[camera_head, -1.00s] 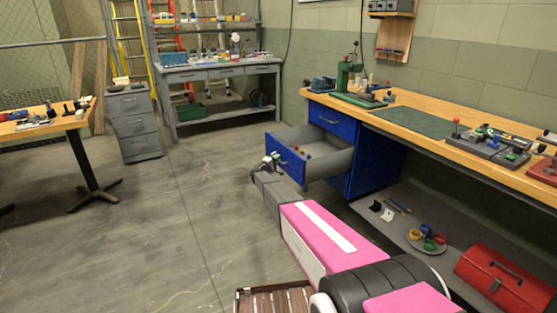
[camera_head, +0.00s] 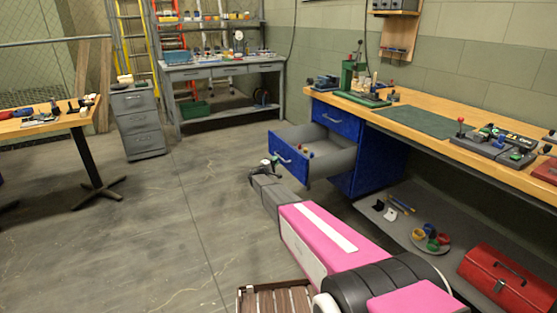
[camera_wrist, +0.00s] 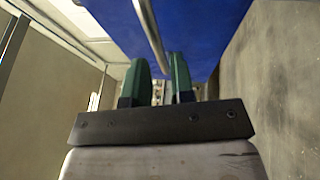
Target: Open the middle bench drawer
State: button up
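The blue bench cabinet's middle drawer (camera_head: 289,158) stands pulled well out, its grey tray and a few small items showing in the head view. The shut blue drawer (camera_head: 336,120) sits above it. My gripper (camera_head: 268,164) is just left of the open drawer's front. In the wrist view its two green fingers (camera_wrist: 158,82) are apart with a gap between them. The drawer's metal handle (camera_wrist: 152,32) runs above and toward the fingertips, in front of the blue face (camera_wrist: 190,25). I see no grip on the handle.
The wooden workbench (camera_head: 450,133) runs along the right wall. Its lower shelf holds a red toolbox (camera_head: 507,280) and small coloured cups. A grey drawer cabinet (camera_head: 138,120) and a grey bench (camera_head: 222,68) stand farther back.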

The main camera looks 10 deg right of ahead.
jog(key=v, duration=0.6)
jog(key=shift+s, duration=0.2)
jog(key=shift+a+f, duration=0.1)
jog(key=shift+a, duration=0.05)
jog(key=s+d+m+g+y, duration=0.25)
jog(key=s+d+g, duration=0.3)
jog(key=s, duration=0.75)
jog(key=s+d+m+g+y, duration=0.1)
jog(key=s+d+m+g, duration=0.5)
jog(key=s, duration=0.8)
jog(key=s+a+r+y, duration=0.1)
jog(key=s+a+y, duration=0.1)
jog(key=s, duration=0.7)
jog(key=s+a+r+g+y, duration=0.1)
jog(key=s+r+y, duration=0.1)
jog(key=s+y, duration=0.3)
jog(key=s+a+r+g+y, duration=0.1)
jog(key=s+y, duration=0.3)
jog(key=s, duration=0.8)
jog(key=shift+s+a+r+m, duration=0.3)
jog(key=shift+a+r+m, duration=0.15)
jog(key=shift+a, duration=0.35)
